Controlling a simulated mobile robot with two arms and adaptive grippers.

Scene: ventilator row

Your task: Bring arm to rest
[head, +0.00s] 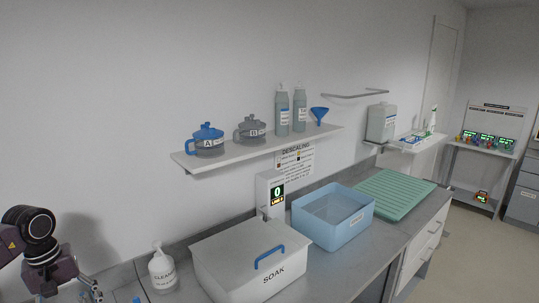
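My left arm comes in at the lower left corner. Part of my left gripper (92,291) shows at the bottom edge, left of the white CLEAN bottle. Its fingertips are small and partly cut off by the frame, so I cannot tell whether it is open or shut, or whether it holds anything. My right arm and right gripper are not in view.
A white SOAK box (218,272) with a blue-handled lid, a blue tub (350,226) and a green ribbed mat (395,190) occupy the counter. The CLEAN bottle (162,272) stands near my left gripper. A wall shelf (262,148) holds jugs, bottles and a funnel.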

